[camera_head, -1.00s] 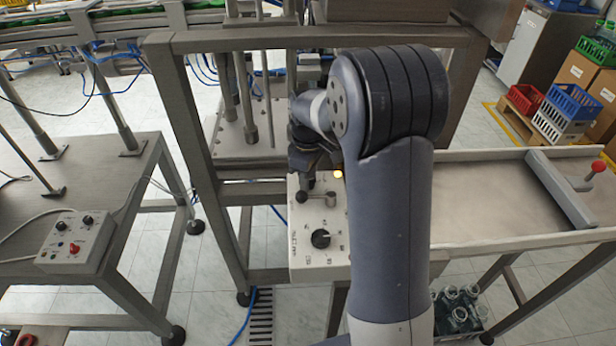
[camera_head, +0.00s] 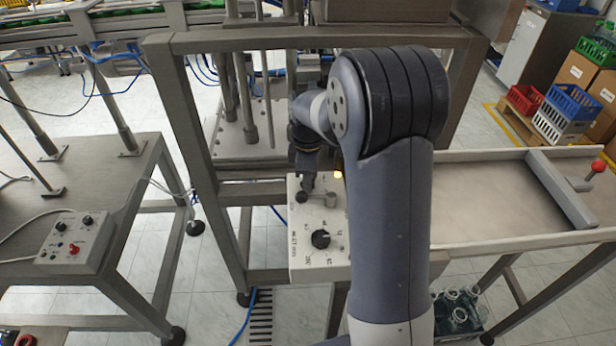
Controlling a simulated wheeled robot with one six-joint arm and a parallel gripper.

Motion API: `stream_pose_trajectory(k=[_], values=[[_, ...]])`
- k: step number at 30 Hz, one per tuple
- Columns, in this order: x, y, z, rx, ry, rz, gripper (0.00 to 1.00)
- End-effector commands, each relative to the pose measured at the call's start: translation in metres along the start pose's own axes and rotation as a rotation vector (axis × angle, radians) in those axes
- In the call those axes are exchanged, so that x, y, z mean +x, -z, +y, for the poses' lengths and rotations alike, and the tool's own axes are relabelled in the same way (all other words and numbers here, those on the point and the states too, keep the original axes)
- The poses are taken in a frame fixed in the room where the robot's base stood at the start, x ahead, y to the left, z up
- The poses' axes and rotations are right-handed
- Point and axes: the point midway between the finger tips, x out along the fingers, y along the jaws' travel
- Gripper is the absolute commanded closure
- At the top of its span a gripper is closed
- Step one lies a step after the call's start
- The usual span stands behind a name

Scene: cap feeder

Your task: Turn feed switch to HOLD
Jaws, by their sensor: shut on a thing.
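The grey control box (camera_head: 300,262) is in the middle of the camera_head view, under my arm. A metal lever (camera_head: 323,203) with a dark ball end (camera_head: 302,197) is on its top. A black rotary knob (camera_head: 320,239) sits nearer the front, with small marks around it that are too small to read. My gripper (camera_head: 306,188) points down at the ball end of the lever and appears shut on it. The fingertips are small and dark, so the exact grip is hard to see. My gripper is apart from the black knob. My arm hides the right part of the box.
A lit amber lamp (camera_head: 338,174) is close to my gripper on the box. The machine frame (camera_head: 185,130) stands left of and behind it. A second control box (camera_head: 75,240) is on the left table. A tray (camera_head: 490,200) lies to the right.

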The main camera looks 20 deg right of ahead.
Motion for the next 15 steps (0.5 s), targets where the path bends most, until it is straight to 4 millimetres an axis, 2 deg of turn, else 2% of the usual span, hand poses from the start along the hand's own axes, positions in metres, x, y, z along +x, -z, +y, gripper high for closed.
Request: stream_pose_trajectory(k=[3,4,12,15], values=[[-0.0006,0.0001,0.0004,-0.002,-0.002,0.000,0.91],[-0.0006,0.0001,0.0004,-0.002,-0.002,0.000,0.67],[-0.0004,0.0001,0.0002,-0.001,-0.001,0.000,0.46],[-0.0002,0.0001,0.0002,0.000,-0.001,0.000,0.46]])
